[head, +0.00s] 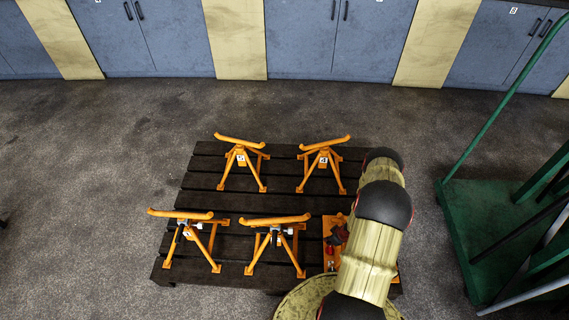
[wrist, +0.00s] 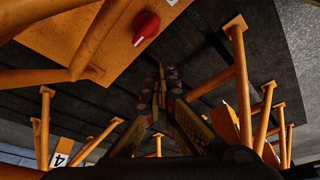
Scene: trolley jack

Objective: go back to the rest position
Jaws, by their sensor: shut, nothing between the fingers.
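My gripper (wrist: 160,88) is in the middle of the wrist view, with its fingers together and nothing between them. Dark boards lie behind it. An orange panel with a red knob (wrist: 146,28) is at its upper left, and orange tube legs (wrist: 241,85) stand on its right. In the head view my arm comes in from the bottom right and hides part of the pallet. Whether the gripper touches anything cannot be seen.
A dark slatted pallet (head: 200,165) bears several orange stands, among them one at back left (head: 240,160), one at back right (head: 323,160) and one at front left (head: 190,235). An orange unit (head: 332,262) is partly behind my arm. A green trolley (head: 455,225) stands right.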

